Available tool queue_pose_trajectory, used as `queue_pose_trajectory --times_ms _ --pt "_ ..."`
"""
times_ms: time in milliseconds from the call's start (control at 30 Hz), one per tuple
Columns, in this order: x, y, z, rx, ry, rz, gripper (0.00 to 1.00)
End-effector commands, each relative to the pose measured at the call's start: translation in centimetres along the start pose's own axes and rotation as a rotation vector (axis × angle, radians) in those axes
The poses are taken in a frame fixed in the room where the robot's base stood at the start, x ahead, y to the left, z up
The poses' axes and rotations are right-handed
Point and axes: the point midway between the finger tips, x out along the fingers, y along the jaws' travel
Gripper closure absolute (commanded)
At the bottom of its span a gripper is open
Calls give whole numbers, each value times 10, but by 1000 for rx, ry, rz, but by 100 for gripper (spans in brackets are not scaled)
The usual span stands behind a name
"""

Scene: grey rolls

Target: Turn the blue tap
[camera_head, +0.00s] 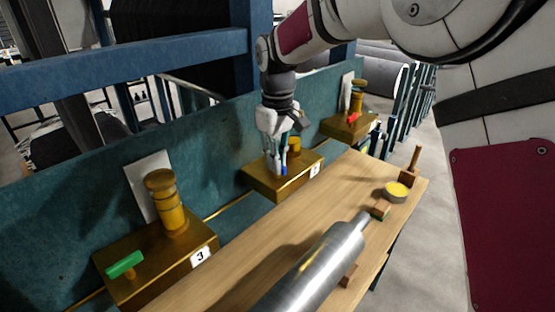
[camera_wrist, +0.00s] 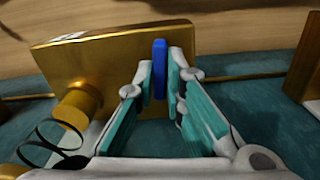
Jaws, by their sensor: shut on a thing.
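The blue tap (camera_wrist: 160,68) is a narrow blue handle on the middle brass box (camera_head: 262,184). In the wrist view it stands upright between my fingertips, with the box (camera_wrist: 110,55) behind it. My gripper (camera_wrist: 161,75) is shut on the blue tap, one teal-padded finger on each side. In the head view my gripper (camera_head: 281,160) reaches down over the middle box, and only a small bit of the blue tap (camera_head: 284,170) shows. The rest of the handle is hidden by the fingers.
A green tap (camera_head: 124,264) sits on the near box labelled 3, and a red tap (camera_head: 353,118) on the far box. A brass cylinder (camera_wrist: 77,105) stands beside my gripper. A steel cylinder (camera_head: 318,267) and a yellow-topped round piece (camera_head: 397,190) lie on the wooden table (camera_head: 235,270).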

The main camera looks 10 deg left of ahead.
Motion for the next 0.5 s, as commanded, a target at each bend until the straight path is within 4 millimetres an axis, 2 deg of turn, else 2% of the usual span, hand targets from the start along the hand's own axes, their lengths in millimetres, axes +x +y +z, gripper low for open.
queue_pose_trajectory --times_ms 367,400,500 --pt "-2 1 -1 -5 4 2 100" --pt "-2 1 -1 -5 4 2 87" --pt "-2 0 -1 -4 4 2 69"
